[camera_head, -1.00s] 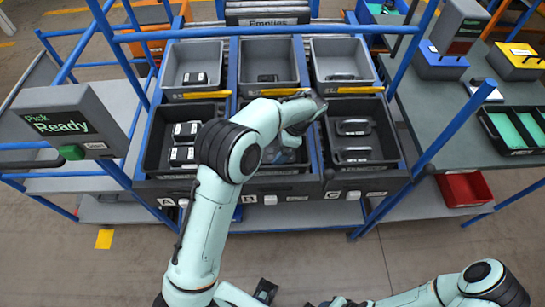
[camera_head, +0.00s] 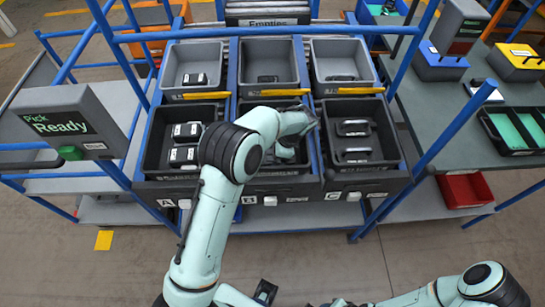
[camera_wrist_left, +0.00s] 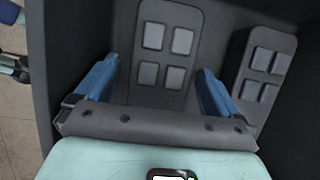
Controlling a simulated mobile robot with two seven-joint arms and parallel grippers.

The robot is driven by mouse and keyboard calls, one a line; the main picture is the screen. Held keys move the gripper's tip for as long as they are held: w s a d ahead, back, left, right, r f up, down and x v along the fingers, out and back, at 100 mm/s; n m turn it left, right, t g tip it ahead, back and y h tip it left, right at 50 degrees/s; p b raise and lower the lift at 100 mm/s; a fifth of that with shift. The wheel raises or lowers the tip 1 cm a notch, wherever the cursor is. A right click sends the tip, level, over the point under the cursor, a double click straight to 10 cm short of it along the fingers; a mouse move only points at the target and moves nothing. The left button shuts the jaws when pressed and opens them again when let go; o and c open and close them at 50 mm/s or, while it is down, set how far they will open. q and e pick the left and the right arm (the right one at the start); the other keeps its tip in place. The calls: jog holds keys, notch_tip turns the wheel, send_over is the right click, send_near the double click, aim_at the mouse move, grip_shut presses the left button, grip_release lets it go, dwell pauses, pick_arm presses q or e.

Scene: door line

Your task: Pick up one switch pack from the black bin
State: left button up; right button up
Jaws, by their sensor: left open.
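My left gripper (camera_head: 286,153) reaches down into the middle black bin (camera_head: 290,186) of the front row, largely behind my own arm in the head view. In the left wrist view, its two blue fingers (camera_wrist_left: 158,72) are apart with nothing gripped. A dark grey switch pack (camera_wrist_left: 168,52) with pale square buttons shows between and beyond the fingertips, closer to the right finger. I cannot tell whether a finger touches it. A second switch pack (camera_wrist_left: 262,66) lies to the right, beyond the right finger.
The bin's dark walls surround the gripper closely. Black bins with other parts stand left (camera_head: 152,150) and right (camera_head: 397,145). Grey bins (camera_head: 268,66) form the row behind. Blue rack posts (camera_head: 450,140) rise on both sides. A sign reads "Pick Ready" (camera_head: 62,122).

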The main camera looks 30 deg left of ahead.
pick_arm(q)
jog(key=shift+f, duration=0.25)
jog(key=c, duration=1.1)
jog(key=shift+r, duration=0.1)
jog(key=shift+c, duration=0.2)
